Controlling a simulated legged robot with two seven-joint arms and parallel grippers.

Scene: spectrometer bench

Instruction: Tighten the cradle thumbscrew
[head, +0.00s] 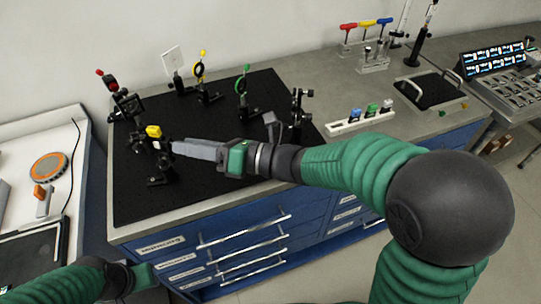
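A dark mount with a yellow block-shaped top (153,131) stands on the left part of the black breadboard; it may be the cradle, and I cannot make out a separate thumbscrew on it. My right gripper (176,148) reaches in from the right, its grey fingers level and pointing left. Its tips are just right of the mount, below the yellow top; I cannot tell whether they touch it. The fingers look close together, and any gap is hidden by the angle. My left gripper (145,276) is low at the left, in front of the bench, its fingers not clearly visible.
The black breadboard (200,195) also carries a red-topped post (106,80), yellow (200,69) and green (240,84) ring mounts and a white card (173,60). A white holder (358,122) stands to the right. The breadboard's front area is clear.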

